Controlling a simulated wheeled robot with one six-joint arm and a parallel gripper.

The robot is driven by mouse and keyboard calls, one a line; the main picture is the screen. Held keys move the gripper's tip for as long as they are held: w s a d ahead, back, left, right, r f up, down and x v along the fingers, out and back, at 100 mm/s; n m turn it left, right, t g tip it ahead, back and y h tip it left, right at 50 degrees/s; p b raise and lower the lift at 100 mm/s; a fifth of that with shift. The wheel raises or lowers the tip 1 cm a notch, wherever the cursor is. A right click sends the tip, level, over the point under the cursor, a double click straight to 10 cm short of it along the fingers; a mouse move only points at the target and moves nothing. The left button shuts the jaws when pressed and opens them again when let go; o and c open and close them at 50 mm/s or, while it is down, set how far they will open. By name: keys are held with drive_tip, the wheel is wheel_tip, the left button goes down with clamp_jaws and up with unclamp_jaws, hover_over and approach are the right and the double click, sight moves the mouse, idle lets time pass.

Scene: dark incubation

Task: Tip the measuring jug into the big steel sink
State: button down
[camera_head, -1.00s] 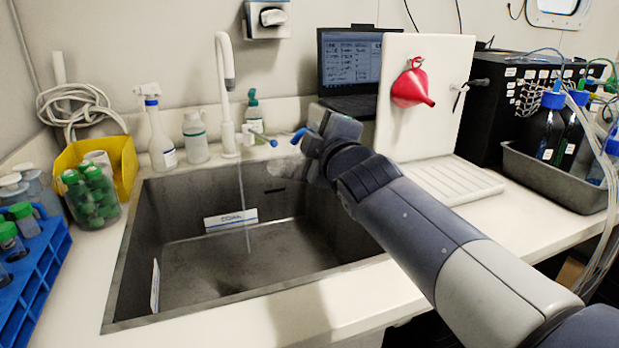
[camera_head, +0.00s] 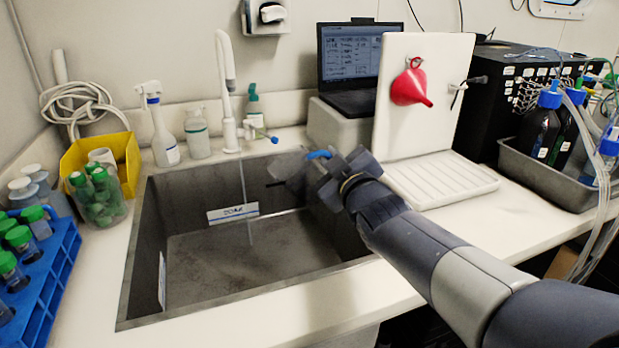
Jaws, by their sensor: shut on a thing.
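The measuring jug (camera_head: 288,166) is a clear, greyish vessel with a blue part (camera_head: 319,154) at its right, where it meets my gripper. My gripper (camera_head: 325,172) is shut on it and holds it over the back right part of the big steel sink (camera_head: 127,290). The jug looks tilted, but its see-through walls make its outline and contents hard to tell. My gripper's fingertips are partly hidden behind the wrist. A thin clear stream falls from the white tap (camera_head: 226,95) into the sink, left of the jug.
A spray bottle (camera_head: 158,130) and soap bottles stand behind the sink. A blue tube rack (camera_head: 45,285) and a jar of green caps (camera_head: 98,198) are at the left. A drying board with a red funnel (camera_head: 411,86) stands right of the sink.

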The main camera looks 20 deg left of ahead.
drive_tip(key=shift+d+f+m, duration=0.1)
drive_tip(key=shift+f+m, duration=0.1)
drive_tip(key=shift+m, duration=0.1)
drive_tip(key=f+m, duration=0.2)
drive_tip(key=f+m+b, duration=0.1)
drive_tip(key=f+m, duration=0.1)
drive_tip(key=shift+w+d, duration=0.2)
drive_tip(key=shift+w, duration=0.05)
